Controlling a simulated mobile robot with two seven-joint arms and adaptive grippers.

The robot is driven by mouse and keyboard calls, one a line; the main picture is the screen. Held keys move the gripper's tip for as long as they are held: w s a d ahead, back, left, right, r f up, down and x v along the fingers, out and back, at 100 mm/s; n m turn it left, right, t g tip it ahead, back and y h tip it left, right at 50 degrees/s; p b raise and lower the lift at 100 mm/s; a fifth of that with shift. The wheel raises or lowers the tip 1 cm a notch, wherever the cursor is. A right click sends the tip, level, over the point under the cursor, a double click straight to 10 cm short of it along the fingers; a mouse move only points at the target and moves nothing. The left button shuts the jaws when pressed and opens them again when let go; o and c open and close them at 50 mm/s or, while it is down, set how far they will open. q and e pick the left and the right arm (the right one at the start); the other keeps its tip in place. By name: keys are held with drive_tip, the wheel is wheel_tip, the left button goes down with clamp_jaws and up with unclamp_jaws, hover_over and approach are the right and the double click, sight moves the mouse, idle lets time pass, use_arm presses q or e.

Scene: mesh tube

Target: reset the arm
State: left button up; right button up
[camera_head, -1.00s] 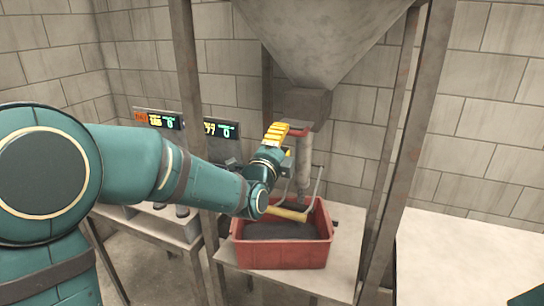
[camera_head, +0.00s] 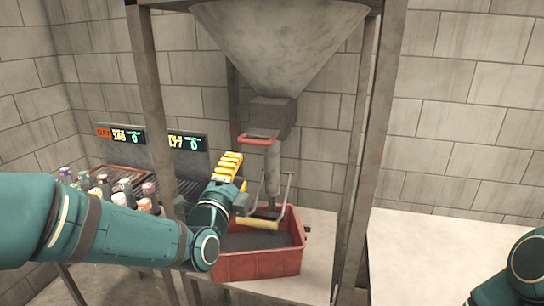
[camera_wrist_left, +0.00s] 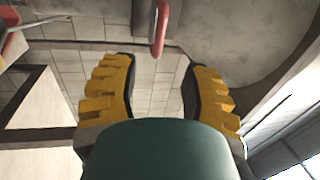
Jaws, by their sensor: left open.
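My left gripper (camera_head: 229,166) has yellow fingers and a teal arm coming in from the left in the head view. It is just left of and below the red handle (camera_head: 258,138) under the hopper's outlet, apart from it. In the left wrist view the yellow fingers (camera_wrist_left: 158,88) are spread with nothing between them. The red handle also shows in the wrist view (camera_wrist_left: 160,28), beyond the fingertips. Part of my right arm shows at the lower right of the head view; its gripper is out of frame.
A grey metal hopper (camera_head: 279,40) stands on steel legs. A red bin (camera_head: 262,265) with dark material sits below its tube (camera_head: 273,170). Several small containers stand on a rack at left, near two displays (camera_head: 187,142). A pale table (camera_head: 455,250) at right has a bare top.

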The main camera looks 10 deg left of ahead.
use_arm(q)
drive_tip(key=s+d+f+n+g, duration=0.1)
drive_tip(key=d+f+n+g, duration=0.15)
drive_tip(key=f, duration=0.75)
drive_tip(key=s+d+f+n+g+h, duration=0.1)
drive_tip(key=f+n+g, duration=0.3)
drive_tip(key=f, duration=0.6)
drive_tip(key=s+d+f+n+g, duration=0.1)
drive_tip(key=d+f+n+g, duration=0.15)
drive_tip(key=f, duration=0.75)
drive_tip(key=s+d+f+n+g+h, duration=0.1)
drive_tip(key=s+f+n+g, duration=0.3)
drive_tip(key=s+f, duration=0.4)
drive_tip(key=s+d+f+n+g+h, duration=0.1)
drive_tip(key=s+d+f+n+g, duration=0.2)
drive_tip(key=s+f+n+g, duration=0.2)
drive_tip(key=s+f+n, duration=0.2)
drive_tip(key=s+f, duration=0.2)
drive_tip(key=shift+s+d+g, duration=0.3)
drive_tip(key=shift+s, duration=0.1)
